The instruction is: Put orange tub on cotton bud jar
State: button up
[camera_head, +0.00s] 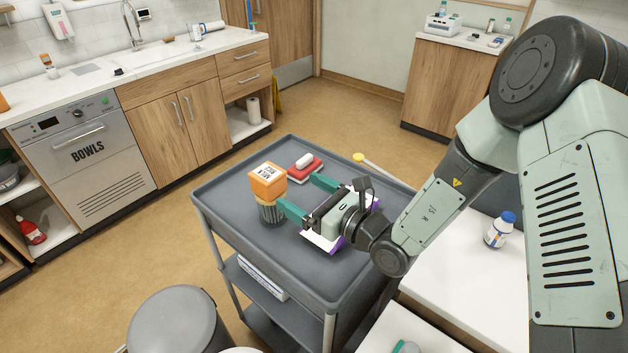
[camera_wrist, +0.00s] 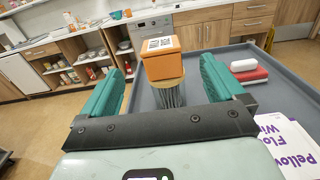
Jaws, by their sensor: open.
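The orange tub (camera_head: 267,183) is a box with a white label on its top. It sits upright on the cotton bud jar (camera_head: 272,211), a ribbed dark jar with a tan top, which stands on the grey trolley (camera_head: 225,205). In the wrist view the tub (camera_wrist: 161,66) rests on the jar (camera_wrist: 171,96), roughly centred. My gripper (camera_head: 307,196) is open and empty, level with the jar and to its right in the head view. Its green fingers show on both sides of the tub in the wrist view, with gaps between; neither visibly touches it.
A red block with a white piece on it (camera_head: 305,166) lies behind on the trolley. A purple-and-white packet (camera_wrist: 290,143) lies under my gripper. A blue-capped bottle (camera_head: 499,231) stands on the white surface at right. The trolley's left front area is clear.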

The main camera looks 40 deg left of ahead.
jog(key=shift+d, duration=0.15)
jog(key=s+d+r+n+g+h, duration=0.4)
jog(key=d+r+n+g+h, duration=0.15)
jog(key=d+r+n, duration=0.75)
jog(key=s+d+r+n+t+h, duration=0.1)
jog(key=d+r+t+h, duration=0.2)
jog(key=d, duration=0.7)
jog(key=s+d+r+n+t+h, duration=0.2)
jog(key=d+r+t+h, duration=0.2)
jog(key=d, duration=0.6)
jog(key=s+d+r+n+t+h, duration=0.1)
jog(key=d+r+t+h, duration=0.3)
jog(key=d, duration=0.7)
jog(key=shift+s+r+n+h, duration=0.25)
jog(key=shift+n+h, duration=0.45)
jog(key=shift+h, duration=0.05)
